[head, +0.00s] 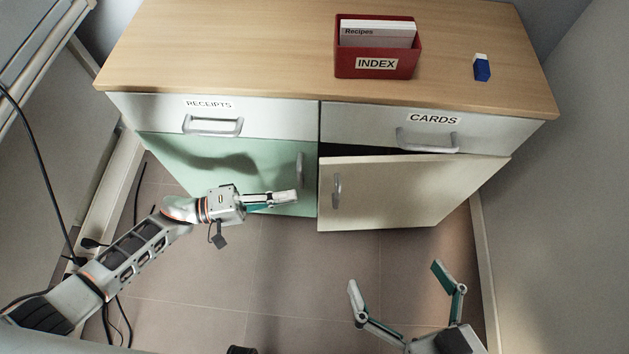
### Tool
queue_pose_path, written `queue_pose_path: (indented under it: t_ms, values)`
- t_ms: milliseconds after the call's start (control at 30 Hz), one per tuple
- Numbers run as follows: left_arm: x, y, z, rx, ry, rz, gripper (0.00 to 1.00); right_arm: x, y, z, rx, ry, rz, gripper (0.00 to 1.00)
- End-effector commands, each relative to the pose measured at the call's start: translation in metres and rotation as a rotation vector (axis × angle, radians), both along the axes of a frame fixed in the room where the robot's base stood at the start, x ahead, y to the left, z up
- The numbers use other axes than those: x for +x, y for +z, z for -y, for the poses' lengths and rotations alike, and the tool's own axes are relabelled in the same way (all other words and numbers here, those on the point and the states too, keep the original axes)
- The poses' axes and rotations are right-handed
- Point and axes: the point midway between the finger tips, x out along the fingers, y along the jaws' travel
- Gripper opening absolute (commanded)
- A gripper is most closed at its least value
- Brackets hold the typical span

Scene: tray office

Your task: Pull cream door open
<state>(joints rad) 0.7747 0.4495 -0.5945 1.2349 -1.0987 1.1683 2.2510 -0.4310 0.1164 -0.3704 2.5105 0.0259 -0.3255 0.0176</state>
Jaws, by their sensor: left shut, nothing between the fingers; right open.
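The cream door (420,190) is the right lower door of the cabinet. It stands slightly ajar, with a dark gap along its top at the left, below the drawer labelled CARDS. Its grey handle (336,190) is near its left edge. My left gripper (296,196) is shut and empty, in front of the green door (225,165), left of the cream door's handle. Whether it touches the green door is unclear. My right gripper (395,275) is open and empty over the floor, below the cream door in the picture and apart from it.
The wooden cabinet top (220,45) holds a red INDEX box (350,62) with cards and a blue-and-white eraser (482,68). The RECEIPTS drawer (270,115) and CARDS drawer (375,122) look shut. A wall (570,200) bounds the right. Floor (270,270) before the doors is clear.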

Motion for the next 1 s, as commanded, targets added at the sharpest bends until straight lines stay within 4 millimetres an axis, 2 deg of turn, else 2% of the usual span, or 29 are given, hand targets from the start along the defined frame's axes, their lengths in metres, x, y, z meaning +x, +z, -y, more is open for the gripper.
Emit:
queue_pose_path:
  t_ms: [167, 500, 633, 800, 1000]
  values:
    - [0.002, 0.002, 0.012, -0.025, -0.005, -0.030, 0.00, -0.004, -0.005, -0.001, 0.006, 0.004, -0.012, 1.00]
    - [0.015, -0.001, 0.067, -0.023, -0.004, -0.030, 0.00, -0.011, -0.011, -0.018, 0.142, -0.039, -0.051, 1.00]
    - [0.020, -0.001, 0.083, -0.021, -0.004, -0.030, 0.00, -0.013, -0.011, -0.025, 0.193, -0.056, -0.062, 1.00]
    - [0.024, 0.001, 0.095, -0.018, -0.003, -0.026, 0.00, -0.013, -0.009, -0.030, 0.234, -0.071, -0.067, 1.00]
    - [0.026, 0.002, 0.097, -0.018, -0.003, -0.023, 0.00, -0.011, -0.007, -0.030, 0.242, -0.077, -0.063, 1.00]
